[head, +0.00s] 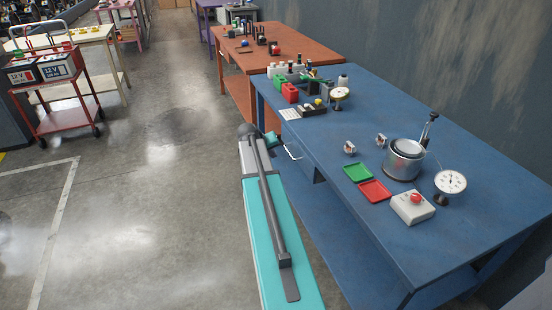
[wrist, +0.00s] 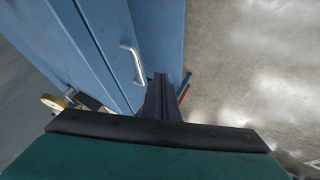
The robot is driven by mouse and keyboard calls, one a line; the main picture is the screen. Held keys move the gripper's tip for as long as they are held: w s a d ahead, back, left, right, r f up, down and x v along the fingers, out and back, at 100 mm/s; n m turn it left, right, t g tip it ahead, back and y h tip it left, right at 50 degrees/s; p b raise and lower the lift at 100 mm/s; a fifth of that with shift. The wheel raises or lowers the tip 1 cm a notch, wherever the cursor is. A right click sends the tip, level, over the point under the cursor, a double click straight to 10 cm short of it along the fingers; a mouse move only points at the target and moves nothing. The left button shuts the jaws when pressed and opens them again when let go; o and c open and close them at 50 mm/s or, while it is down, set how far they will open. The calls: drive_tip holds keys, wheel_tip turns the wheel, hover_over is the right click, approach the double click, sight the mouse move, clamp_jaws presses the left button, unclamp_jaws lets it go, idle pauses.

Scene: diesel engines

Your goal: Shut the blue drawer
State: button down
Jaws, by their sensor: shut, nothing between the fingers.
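The blue drawer (wrist: 112,30) is in the blue workbench, with a pale metal bar handle (wrist: 133,63) on its front. In the head view the handle (head: 292,151) shows at the bench's left side, below the top. I cannot tell how far out the drawer stands. My gripper (wrist: 161,82) is shut and empty, its dark fingers together just right of the handle in the wrist view and apart from it in the picture. In the head view my gripper (head: 271,138) is small, left of the handle and partly hidden by my arm.
The blue workbench (head: 440,130) carries a green tray (head: 357,172), a red tray (head: 375,191), a steel pot (head: 402,165) and dial gauges. An orange bench (head: 310,45) stands behind. A red cart (head: 65,118) is at left. The grey floor (head: 150,200) between is clear.

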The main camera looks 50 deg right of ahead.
drive_tip(key=shift+v, duration=1.25)
drive_tip(key=shift+w, duration=0.15)
drive_tip(key=w+a+f+n+y, duration=0.2)
drive_tip(key=w+a+f+n, duration=0.15)
drive_tip(key=a+f, duration=1.1)
drive_tip(key=s+a+f+n+g+y, duration=0.1)
drive_tip(key=s+a+f, duration=0.2)
drive_tip(key=a+f, duration=0.45)
drive_tip(key=s+a+f+g+y, duration=0.1)
drive_tip(key=s+a+f, duration=0.2)
drive_tip(key=a+f, duration=0.45)
drive_tip(key=s+a+f+n+g+y, duration=0.1)
drive_tip(key=s+a+f, duration=0.3)
drive_tip(key=s+a, duration=0.3)
drive_tip(key=s+a+f+n+g, duration=0.1)
drive_tip(key=s+a+f, duration=0.3)
drive_tip(key=s+a, duration=0.25)
drive_tip(key=s+a+f+g+y, duration=0.1)
drive_tip(key=s+a, duration=0.4)
drive_tip(key=s, duration=0.3)
drive_tip(key=s+a+f+g+y, duration=0.1)
drive_tip(key=s+a+g, duration=0.1)
drive_tip(key=s+a, duration=0.3)
drive_tip(key=s, duration=0.3)
drive_tip(key=shift+f+y, duration=0.15)
drive_tip(key=shift+y, duration=0.25)
